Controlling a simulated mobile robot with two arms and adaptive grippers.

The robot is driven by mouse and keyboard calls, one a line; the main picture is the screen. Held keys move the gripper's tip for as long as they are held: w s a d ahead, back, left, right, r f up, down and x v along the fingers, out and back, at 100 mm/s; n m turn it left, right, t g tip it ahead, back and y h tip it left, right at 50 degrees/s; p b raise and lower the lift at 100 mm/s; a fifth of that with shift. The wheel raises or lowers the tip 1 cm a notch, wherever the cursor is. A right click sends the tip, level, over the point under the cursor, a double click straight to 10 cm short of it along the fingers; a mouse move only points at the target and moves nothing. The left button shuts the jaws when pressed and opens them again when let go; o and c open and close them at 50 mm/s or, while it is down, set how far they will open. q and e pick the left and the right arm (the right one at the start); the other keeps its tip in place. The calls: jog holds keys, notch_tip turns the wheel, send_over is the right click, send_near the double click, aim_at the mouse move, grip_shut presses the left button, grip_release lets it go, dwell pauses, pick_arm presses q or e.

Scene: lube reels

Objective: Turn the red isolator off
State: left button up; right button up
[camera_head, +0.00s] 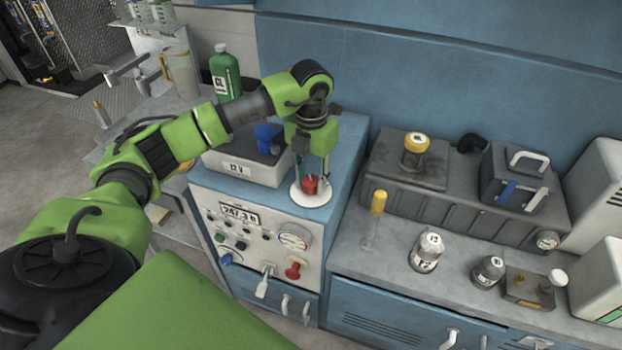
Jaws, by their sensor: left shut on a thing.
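The red isolator (310,186) is a small red knob on a round white base, on top of the blue cabinet at its front right corner. My left gripper (312,174) points down over it from above, with its fingers around the red knob, shut on it. The fingers and gripper body partly hide the knob, and its turn position cannot be read. My right gripper is out of view.
A grey 12 V box (245,170) with a blue knob (264,133) sits left of the isolator. A green bottle (225,72) stands behind. Bottles and a dark tank (450,205) occupy the right bench.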

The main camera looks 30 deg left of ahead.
aim_at(311, 180)
pick_arm(q)
jog(key=shift+n, duration=1.1)
jog(key=o, duration=1.1)
jog(key=shift+r, duration=0.1)
notch_tip(311, 180, up, 12)
